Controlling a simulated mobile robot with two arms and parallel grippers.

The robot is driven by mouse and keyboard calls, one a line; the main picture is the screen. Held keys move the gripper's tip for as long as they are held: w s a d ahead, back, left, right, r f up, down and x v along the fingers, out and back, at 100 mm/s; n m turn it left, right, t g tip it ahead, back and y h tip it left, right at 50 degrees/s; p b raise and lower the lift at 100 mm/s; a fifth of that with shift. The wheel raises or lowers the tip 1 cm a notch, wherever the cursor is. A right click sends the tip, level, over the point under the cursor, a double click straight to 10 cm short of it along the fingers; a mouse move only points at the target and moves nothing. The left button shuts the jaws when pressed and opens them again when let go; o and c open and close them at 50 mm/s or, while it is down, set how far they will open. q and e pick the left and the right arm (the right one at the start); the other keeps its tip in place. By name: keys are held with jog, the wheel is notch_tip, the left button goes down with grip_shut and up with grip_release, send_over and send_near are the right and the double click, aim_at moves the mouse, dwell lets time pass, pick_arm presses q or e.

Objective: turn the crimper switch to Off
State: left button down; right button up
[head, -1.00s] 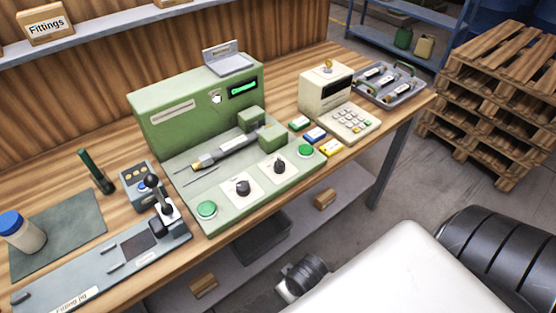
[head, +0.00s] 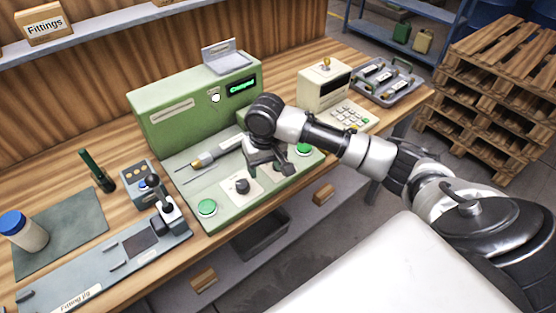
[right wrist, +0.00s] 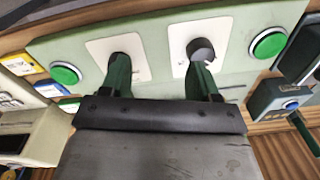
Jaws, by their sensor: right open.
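The green crimper machine (head: 160,118) stands on the wooden bench. Its sloping front panel has two dark knobs on white plates; their markings are too small to read. The left knob (head: 242,186) shows clear in the head view. The right plate (head: 280,168) is partly covered by my right gripper (head: 268,167), which is open and empty above it. In the right wrist view my gripper's two fingers (right wrist: 160,75) are spread, one over each plate. One knob (right wrist: 201,49) shows past a fingertip; the other is mostly hidden. I cannot tell whether anything touches. My left gripper is out of view.
Green buttons (head: 207,207) flank the knobs. A tool with a thin rod (head: 215,152) lies behind them on the panel. A fitting jig with a lever (head: 155,190) stands at left. A keypad terminal (head: 350,117) and grey tray (head: 385,88) are at right.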

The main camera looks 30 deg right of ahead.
jog(key=w+d+r+m, duration=0.1)
jog(key=d, duration=0.1)
jog(key=w+d+r+m, duration=0.1)
jog(key=d+r, duration=0.1)
jog(key=w+d+r+m, duration=0.1)
jog(key=d+r, duration=0.1)
jog(key=shift+r, duration=0.1)
jog(key=shift+d, duration=0.15)
notch_tip(320, 180, down, 11)
jog(key=shift+r+p, duration=0.2)
jog(key=shift+p, duration=0.35)
jog(key=c, duration=0.9)
